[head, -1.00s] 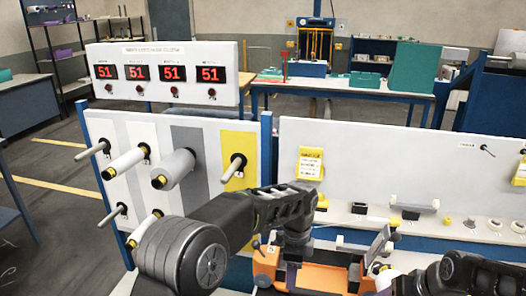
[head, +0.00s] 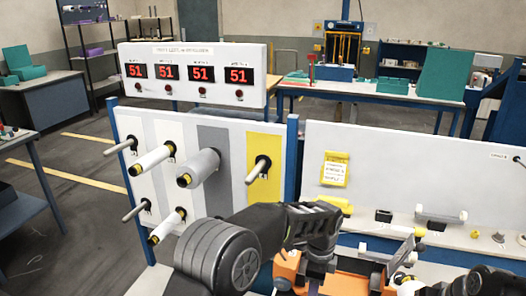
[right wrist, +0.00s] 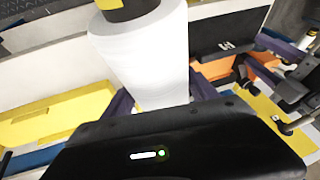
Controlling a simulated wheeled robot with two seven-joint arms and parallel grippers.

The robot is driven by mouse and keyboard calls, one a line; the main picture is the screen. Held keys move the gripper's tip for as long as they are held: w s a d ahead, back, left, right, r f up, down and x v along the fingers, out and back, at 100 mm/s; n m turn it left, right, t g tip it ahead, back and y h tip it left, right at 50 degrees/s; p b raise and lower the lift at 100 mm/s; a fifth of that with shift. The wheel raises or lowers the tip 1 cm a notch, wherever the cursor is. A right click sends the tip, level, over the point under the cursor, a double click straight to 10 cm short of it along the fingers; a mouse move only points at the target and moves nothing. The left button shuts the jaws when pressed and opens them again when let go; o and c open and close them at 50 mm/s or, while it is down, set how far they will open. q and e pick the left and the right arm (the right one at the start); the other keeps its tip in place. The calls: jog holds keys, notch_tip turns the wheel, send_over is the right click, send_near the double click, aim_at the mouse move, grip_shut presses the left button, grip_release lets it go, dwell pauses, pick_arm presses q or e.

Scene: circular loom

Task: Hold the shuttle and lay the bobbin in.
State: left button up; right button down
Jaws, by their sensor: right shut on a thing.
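The orange shuttle (head: 287,270) is at the bottom centre of the head view, partly covered by my left arm. My left gripper (head: 318,268) is over it; its fingers are hidden, so its hold cannot be told. In the right wrist view, my right gripper (right wrist: 160,92) is shut on a white bobbin (right wrist: 140,50) with a dark end core. Its fingers lie on either side of the bobbin. An orange part (right wrist: 217,68), seemingly the shuttle, shows behind it, apart in the picture.
A creel panel (head: 215,205) with pegs and several bobbins stands left of my left arm. A white board (head: 420,170) with a yellow card (head: 335,169) stands behind the shuttle. A shelf of small parts (head: 480,243) runs right. A display (head: 195,55) reads 51 on each readout.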

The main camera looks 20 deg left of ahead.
pick_arm(q)
notch_tip(320, 180, down, 8)
jog(key=shift+r, duration=0.25)
jog(key=c, duration=1)
grip_shut()
jog(key=shift+w+r, duration=0.1)
jog(key=shift+r, duration=0.05)
pick_arm(e)
jog(key=shift+w, duration=0.1)
pick_arm(q)
jog(key=o, duration=0.8)
grip_release()
jog(key=shift+c, duration=0.2)
jog(key=shift+c, duration=0.2)
